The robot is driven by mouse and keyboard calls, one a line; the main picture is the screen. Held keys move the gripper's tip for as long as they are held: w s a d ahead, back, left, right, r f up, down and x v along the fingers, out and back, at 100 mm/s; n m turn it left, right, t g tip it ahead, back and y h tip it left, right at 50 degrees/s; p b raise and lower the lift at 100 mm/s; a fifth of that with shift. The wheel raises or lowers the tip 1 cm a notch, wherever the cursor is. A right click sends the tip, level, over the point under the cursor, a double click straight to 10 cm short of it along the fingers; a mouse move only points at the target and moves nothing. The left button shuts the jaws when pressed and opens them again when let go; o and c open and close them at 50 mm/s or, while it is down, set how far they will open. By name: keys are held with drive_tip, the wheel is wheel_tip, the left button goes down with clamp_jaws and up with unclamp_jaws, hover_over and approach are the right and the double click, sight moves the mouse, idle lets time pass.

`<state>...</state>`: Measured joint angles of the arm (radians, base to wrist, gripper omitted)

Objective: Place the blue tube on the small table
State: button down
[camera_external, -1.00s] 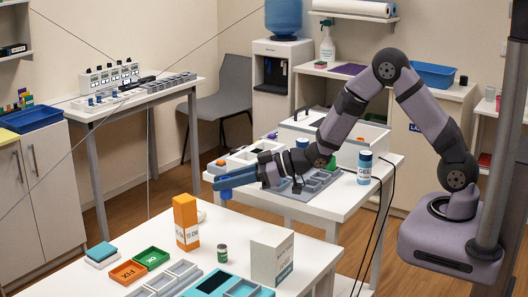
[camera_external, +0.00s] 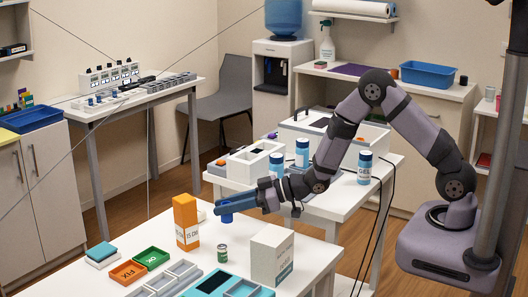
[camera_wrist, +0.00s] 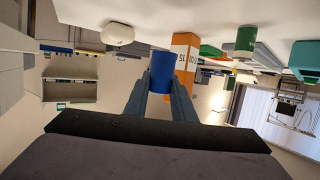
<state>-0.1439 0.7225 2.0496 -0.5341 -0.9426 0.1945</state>
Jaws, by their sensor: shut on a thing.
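My gripper (camera_external: 228,206) is shut on the blue tube (camera_external: 226,217), which hangs just below the fingertips in the external view. In the wrist view the tube (camera_wrist: 162,72) sits between my two blue fingers (camera_wrist: 164,95). The tube is held above the far part of the front white table (camera_external: 80,282), right of the orange box (camera_external: 186,222). I cannot tell the exact gap to the tabletop. Another white table (camera_external: 330,208) stands behind my gripper. Which of the two is the small table is unclear.
A small green can (camera_external: 222,253), a white box (camera_external: 272,255), an orange tray (camera_external: 128,272) and a green tray (camera_external: 151,257) stand on the front table. Blue-capped bottles (camera_external: 302,152) and a white bin (camera_external: 256,160) are on the table behind. Bare tabletop shows around the can.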

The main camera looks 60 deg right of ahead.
sight(227, 222)
drive_tip(key=shift+f+p, duration=0.35)
drive_tip(key=shift+f, duration=2.25)
drive_tip(key=shift+f, duration=0.15)
drive_tip(key=shift+f+b, duration=0.1)
drive_tip(key=shift+b, duration=0.2)
drive_tip(key=c, duration=1.5)
unclamp_jaws()
drive_tip(key=shift+s+d, duration=0.1)
